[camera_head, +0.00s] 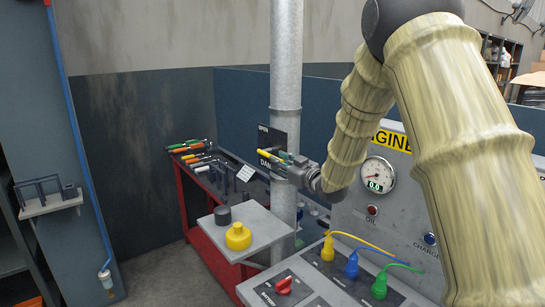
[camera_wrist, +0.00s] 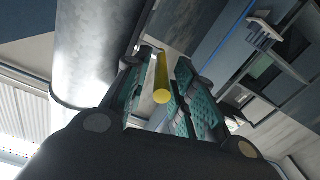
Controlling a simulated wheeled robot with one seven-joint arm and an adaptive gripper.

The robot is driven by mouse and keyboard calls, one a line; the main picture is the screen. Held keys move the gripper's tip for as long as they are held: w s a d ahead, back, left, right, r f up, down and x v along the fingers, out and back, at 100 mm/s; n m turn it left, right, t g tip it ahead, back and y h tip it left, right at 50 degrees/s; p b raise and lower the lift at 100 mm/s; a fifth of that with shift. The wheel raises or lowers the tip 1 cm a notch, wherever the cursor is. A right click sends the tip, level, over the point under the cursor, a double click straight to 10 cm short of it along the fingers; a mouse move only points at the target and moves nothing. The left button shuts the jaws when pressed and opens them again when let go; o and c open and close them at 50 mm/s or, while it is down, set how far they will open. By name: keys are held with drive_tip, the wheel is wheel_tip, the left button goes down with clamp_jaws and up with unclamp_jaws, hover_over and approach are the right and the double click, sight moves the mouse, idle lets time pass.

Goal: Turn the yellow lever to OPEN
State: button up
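The yellow lever (camera_head: 263,156) is in front of a black plate (camera_head: 275,138) on the grey vertical pipe. The plate has white lettering at its top that looks like OPEN. My gripper (camera_head: 282,160) is at the lever, its fingers pointing left toward the pipe. In the wrist view the yellow lever (camera_wrist: 161,80) lies between the two green-padded fingers of my gripper (camera_wrist: 160,92). Gaps show on both sides of the lever, so the fingers are apart and not clamped on it. The lever's pivot is hidden.
The grey pipe (camera_head: 286,50) stands just behind the lever. Below is a grey shelf with a yellow knob (camera_head: 238,236) and a black cylinder (camera_head: 222,215). A red bench (camera_head: 205,232) with tools is left. The engine panel with a gauge (camera_head: 378,175) is right.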

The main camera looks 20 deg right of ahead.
drive_tip(key=shift+w+a+r, duration=0.15)
drive_tip(key=shift+w+a, duration=0.3)
drive_tip(key=shift+w, duration=0.15)
drive_tip(key=shift+w+a+r+p, duration=0.15)
drive_tip(key=shift+w+r+p, duration=0.05)
drive_tip(key=shift+p, duration=0.15)
drive_tip(key=shift+w+f, duration=0.2)
drive_tip(key=shift+w, duration=0.2)
drive_tip(key=shift+s+a+r, duration=0.1)
drive_tip(key=shift+c, duration=0.7)
clamp_jaws()
